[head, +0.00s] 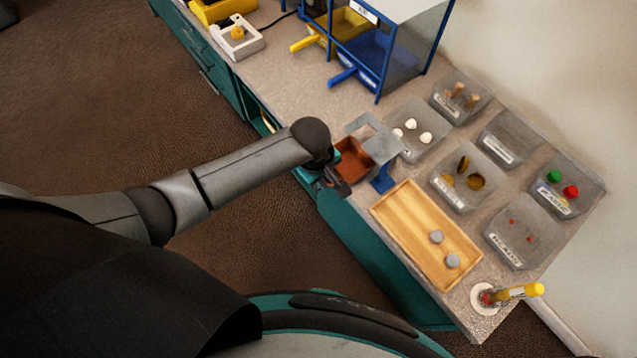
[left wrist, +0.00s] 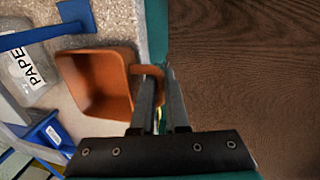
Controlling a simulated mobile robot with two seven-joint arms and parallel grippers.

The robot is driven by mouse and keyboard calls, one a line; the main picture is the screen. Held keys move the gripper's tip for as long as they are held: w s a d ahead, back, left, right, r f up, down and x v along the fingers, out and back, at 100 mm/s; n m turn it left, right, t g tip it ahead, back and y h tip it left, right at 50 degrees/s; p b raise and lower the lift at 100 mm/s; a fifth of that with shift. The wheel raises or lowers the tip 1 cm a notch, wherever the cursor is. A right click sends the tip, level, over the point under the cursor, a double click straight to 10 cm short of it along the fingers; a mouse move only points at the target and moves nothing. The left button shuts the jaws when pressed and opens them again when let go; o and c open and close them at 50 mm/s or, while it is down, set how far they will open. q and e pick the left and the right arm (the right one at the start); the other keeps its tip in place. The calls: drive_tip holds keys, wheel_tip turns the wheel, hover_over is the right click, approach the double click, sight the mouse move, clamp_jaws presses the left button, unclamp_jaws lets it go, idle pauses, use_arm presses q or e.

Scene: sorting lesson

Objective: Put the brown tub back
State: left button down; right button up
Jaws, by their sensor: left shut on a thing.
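The brown tub (head: 353,160) is at the front edge of the counter, partly under a grey plate on a blue stand (head: 383,183) in the head view. It looks empty in the left wrist view (left wrist: 97,82), its opening facing the camera. My left gripper (head: 332,175) is shut on the tub's small brown tab, which sits between the fingertips in the left wrist view (left wrist: 156,74). I cannot tell whether the tub's base touches the counter. My right gripper is in neither view.
A wooden tray (head: 402,232) with grey discs lies right of the stand. Several clear bins, one holding white pieces (head: 430,115), fill the counter behind. A blue-framed rack (head: 408,62) with blue and yellow scoop-like bins stands at the back. Bare counter (head: 300,88) shows left of the tub.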

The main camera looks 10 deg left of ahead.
sight(341, 170)
use_arm(q)
drive_tip(key=shift+w+d+b, duration=0.3)
drive_tip(key=shift+w+d, duration=0.4)
drive_tip(key=shift+w, duration=0.15)
drive_tip(key=shift+w+d+b, duration=0.3)
drive_tip(key=shift+w+d, duration=0.35)
drive_tip(key=shift+w, duration=0.2)
drive_tip(key=shift+f, duration=0.4)
drive_tip(key=c, duration=0.8)
unclamp_jaws()
drive_tip(key=shift+c, duration=0.2)
wheel_tip(341, 170, up, 15)
drive_tip(key=s+a+p, duration=0.1)
drive_tip(key=s+p, duration=0.1)
drive_tip(key=p, duration=0.4)
drive_tip(key=shift+s+a, duration=0.25)
drive_tip(key=shift+a, duration=0.1)
